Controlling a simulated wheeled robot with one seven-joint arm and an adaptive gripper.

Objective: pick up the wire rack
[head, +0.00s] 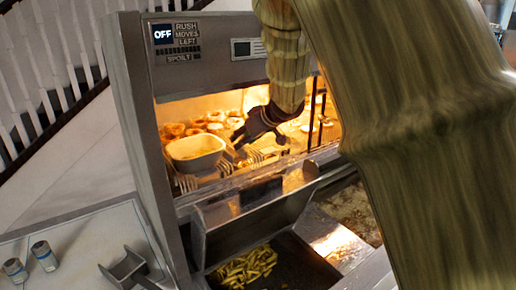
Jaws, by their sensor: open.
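My gripper (260,138) is dark and hangs from my arm into the front of the lit warming bay, with its fingers apart and nothing visible between them. No complete wire rack can be made out. Thin pale prongs (186,183) show along the front of the bay, left of and below my gripper. I cannot tell whether they are part of a wire rack. A pale rectangular tub (196,152) stands left of my gripper, apart from it.
Several round browned food pieces (213,122) lie behind the tub. Dark upright rods (312,115) stand right of my gripper. Below the bay are a metal trough (232,225), a bin of fries (244,268) and fryer oil (352,215). Two small shakers (44,256) stand on the left counter.

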